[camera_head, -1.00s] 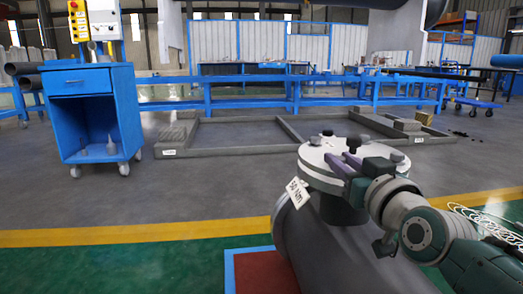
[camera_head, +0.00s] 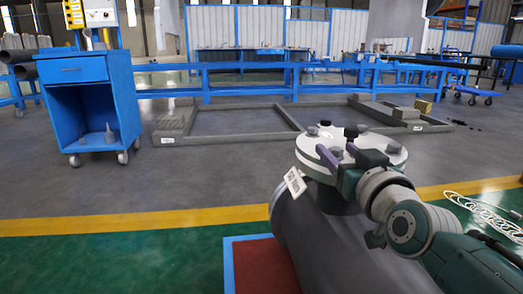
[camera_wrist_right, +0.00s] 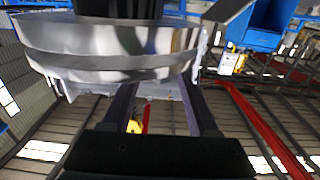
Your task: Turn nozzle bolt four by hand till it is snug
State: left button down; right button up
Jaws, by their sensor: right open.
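The nozzle flange (camera_head: 372,146) is a pale round disc on top of a short neck on a grey horizontal shell (camera_head: 335,235). Several dark bolts stand around its top, among them one at the back (camera_head: 351,131), one at the left (camera_head: 312,131) and one at the right (camera_head: 393,149). I cannot tell which is bolt four. My right gripper (camera_head: 340,154) is at the flange's near edge, its two purple fingers apart. In the right wrist view the gripper (camera_wrist_right: 158,95) is open below the shiny flange rim (camera_wrist_right: 110,55). My left gripper is out of view.
A red mat with a blue border (camera_head: 229,265) lies beneath the shell. A blue wheeled cabinet (camera_head: 92,70) stands at the back left. A low grey frame (camera_head: 225,138) lies on the floor behind.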

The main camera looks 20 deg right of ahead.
jog(key=shift+s+a+r, duration=0.1)
jog(key=shift+s, duration=0.25)
jog(key=p+v, duration=0.4)
jog(key=v, duration=0.5)
jog(key=shift+s, duration=0.1)
